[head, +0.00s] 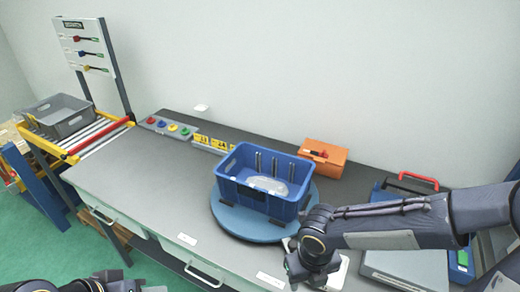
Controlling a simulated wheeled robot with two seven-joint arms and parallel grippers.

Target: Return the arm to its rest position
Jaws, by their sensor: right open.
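My right arm comes in from the right over the front of the bench. Its gripper (300,272) points down near the bench's front edge, open, in front of the blue crate and apart from it. Its fingertips are small and partly hidden by the wrist. My left arm (85,286) shows only as a dark strip at the bottom left edge, and its jaws cannot be made out. The blue crate (238,200) stands on a round blue turntable (235,226). A pale grey shape (268,185) and several upright metal rods show inside the crate.
An orange box (325,158) stands behind the crate. A grey-lidded case (405,268) and a red handle (418,178) lie around my right arm. A grey bin (62,116) sits on a roller rack at left. The bench (130,175) is clear on its left.

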